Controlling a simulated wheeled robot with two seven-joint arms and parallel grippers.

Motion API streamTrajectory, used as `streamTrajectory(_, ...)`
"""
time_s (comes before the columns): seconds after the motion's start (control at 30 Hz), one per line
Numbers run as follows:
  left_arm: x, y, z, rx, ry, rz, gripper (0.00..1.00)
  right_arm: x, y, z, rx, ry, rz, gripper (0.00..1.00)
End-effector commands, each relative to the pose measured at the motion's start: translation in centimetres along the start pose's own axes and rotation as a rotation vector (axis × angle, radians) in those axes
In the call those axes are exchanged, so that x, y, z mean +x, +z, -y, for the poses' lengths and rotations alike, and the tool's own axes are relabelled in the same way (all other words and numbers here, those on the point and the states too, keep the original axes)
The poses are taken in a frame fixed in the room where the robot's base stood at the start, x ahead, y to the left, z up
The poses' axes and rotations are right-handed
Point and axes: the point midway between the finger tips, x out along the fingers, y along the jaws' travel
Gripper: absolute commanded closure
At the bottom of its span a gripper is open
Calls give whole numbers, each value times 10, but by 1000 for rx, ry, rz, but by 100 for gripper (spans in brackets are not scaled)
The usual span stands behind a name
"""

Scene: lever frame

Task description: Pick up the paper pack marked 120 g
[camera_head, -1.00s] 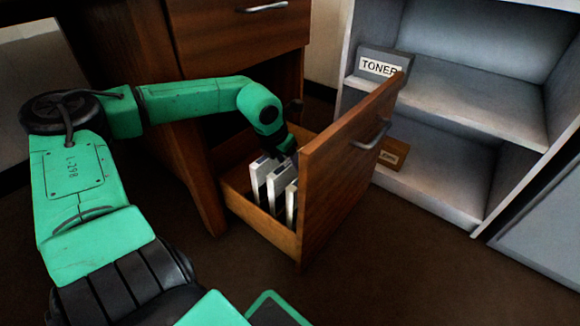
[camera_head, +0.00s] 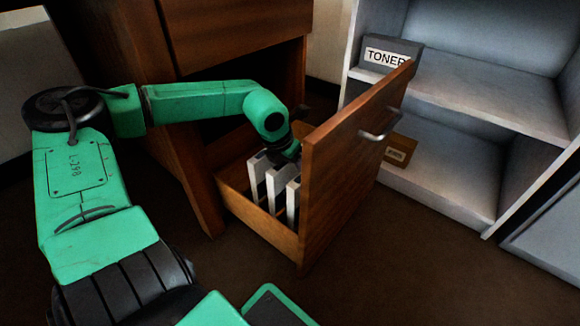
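Several white paper packs (camera_head: 278,191) stand on edge in a row inside the open wooden drawer (camera_head: 252,212). Dark strips show on their edges, but I cannot read any weight mark, so I cannot tell which one is the 120 g pack. My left gripper (camera_head: 291,151) reaches down into the drawer at the back of the packs, near the inner side of the drawer front. Its fingertips are hidden by the packs and the wrist, so I cannot tell whether it is open or touches a pack. My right gripper is not in view.
The tall drawer front (camera_head: 345,170) with a metal handle (camera_head: 381,124) stands right beside my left wrist. The wooden desk (camera_head: 165,110) is behind it. A grey shelf (camera_head: 470,95) at the right holds a TONER box (camera_head: 386,57) and a small brown box (camera_head: 399,151).

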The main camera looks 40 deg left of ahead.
Motion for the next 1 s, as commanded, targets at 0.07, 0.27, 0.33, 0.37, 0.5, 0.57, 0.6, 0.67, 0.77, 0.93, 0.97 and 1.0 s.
streamTrajectory(0.07,1,0,0,0,0,0,35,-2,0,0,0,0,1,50)
streamTrajectory(0.27,1,0,0,0,0,0,35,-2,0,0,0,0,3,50)
streamTrajectory(0.33,1,0,0,0,0,0,46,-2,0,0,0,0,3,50)
streamTrajectory(0.37,1,0,0,0,0,0,58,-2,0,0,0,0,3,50)
streamTrajectory(0.5,1,0,0,0,0,0,100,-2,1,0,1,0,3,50)
streamTrajectory(0.57,1,0,0,0,0,0,100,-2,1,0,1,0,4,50)
streamTrajectory(0.6,1,0,0,0,0,-1,100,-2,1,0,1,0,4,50)
streamTrajectory(0.67,1,0,0,0,0,-1,100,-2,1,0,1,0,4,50)
streamTrajectory(0.77,1,0,0,0,0,-1,100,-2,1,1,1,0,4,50)
streamTrajectory(0.93,1,0,0,0,1,-1,100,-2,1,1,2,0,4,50)
streamTrajectory(0.97,1,0,0,0,1,-1,100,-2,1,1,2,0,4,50)
streamTrajectory(1.0,1,0,0,0,1,-1,100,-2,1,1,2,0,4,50)
